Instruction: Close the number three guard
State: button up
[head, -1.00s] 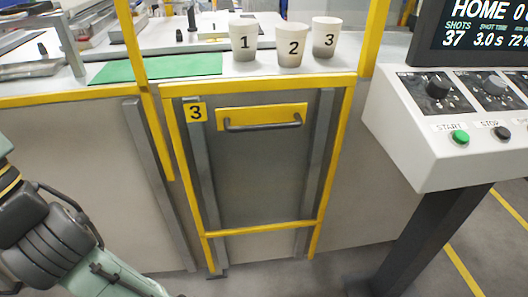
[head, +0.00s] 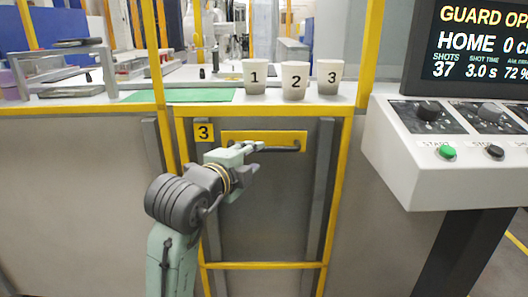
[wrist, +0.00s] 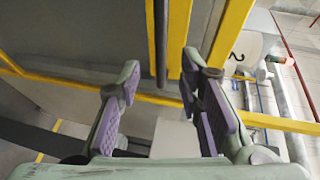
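The number three guard (head: 270,215) is a grey panel in a yellow frame below the bench top, with a yellow "3" label (head: 203,132) at its upper left. A dark bar handle (head: 285,149) runs across the yellow plate (head: 293,136) near its top. My gripper (head: 257,156) is in front of the handle's left part, hiding some of it. In the wrist view my gripper (wrist: 160,62) is open, and the dark handle bar (wrist: 161,40) appears between its fingertips with gaps on both sides. I cannot tell whether the fingers touch it.
Cups numbered 1 (head: 256,77), 2 (head: 294,81) and 3 (head: 329,77) stand on the bench above the guard. A green mat (head: 185,96) lies to their left. A control console (head: 440,170) stands at the right, under a screen (head: 470,50) reading "GUARD OP", cut off.

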aim_at(263, 150)
jog(key=p+x, duration=0.1)
jog(key=x, duration=0.7)
grip_shut()
dwell(0.3)
dwell(0.4)
